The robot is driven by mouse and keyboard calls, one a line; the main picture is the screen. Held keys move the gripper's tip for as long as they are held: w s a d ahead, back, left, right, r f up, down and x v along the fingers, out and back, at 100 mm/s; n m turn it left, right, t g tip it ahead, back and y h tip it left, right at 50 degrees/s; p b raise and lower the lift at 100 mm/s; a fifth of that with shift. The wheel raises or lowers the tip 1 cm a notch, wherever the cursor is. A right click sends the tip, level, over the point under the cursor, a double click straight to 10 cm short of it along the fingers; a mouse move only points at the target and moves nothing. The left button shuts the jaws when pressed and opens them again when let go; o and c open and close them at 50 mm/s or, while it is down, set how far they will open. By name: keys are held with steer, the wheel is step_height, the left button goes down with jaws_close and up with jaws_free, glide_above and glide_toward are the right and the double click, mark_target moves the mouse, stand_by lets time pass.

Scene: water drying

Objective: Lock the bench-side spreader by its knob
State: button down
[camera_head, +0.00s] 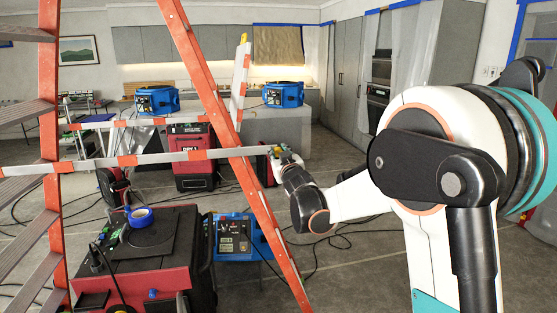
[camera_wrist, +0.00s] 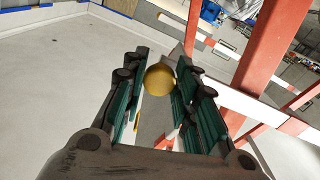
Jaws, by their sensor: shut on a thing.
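An orange stepladder (camera_head: 191,62) stands open at the left in the head view. A white-and-orange striped spreader bar (camera_head: 150,159) runs across it, and its right end reaches my gripper (camera_head: 276,158). A second striped bar (camera_head: 140,123) lies behind it, and a striped piece (camera_head: 240,85) stands steeply upright by the ladder's rail. In the wrist view, a round brass knob (camera_wrist: 160,79) sits between the green-padded fingers of my gripper (camera_wrist: 159,88), which is shut on it. What the knob is fixed to is mostly hidden by the fingers.
Blue machines (camera_head: 157,100) and (camera_head: 283,94) stand on the benches behind. A red dryer (camera_head: 193,157) stands on the floor behind the ladder. A dark red-fronted case (camera_head: 140,283) and a blue unit (camera_head: 233,237) are in front. Cables lie on the floor.

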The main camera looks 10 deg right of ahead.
steer(key=shift+w+a+r, duration=0.1)
steer(key=shift+r, duration=0.1)
steer(key=c, duration=1.2)
jaws_free()
steer(key=shift+c, duration=0.2)
steer(key=s, duration=1.2)
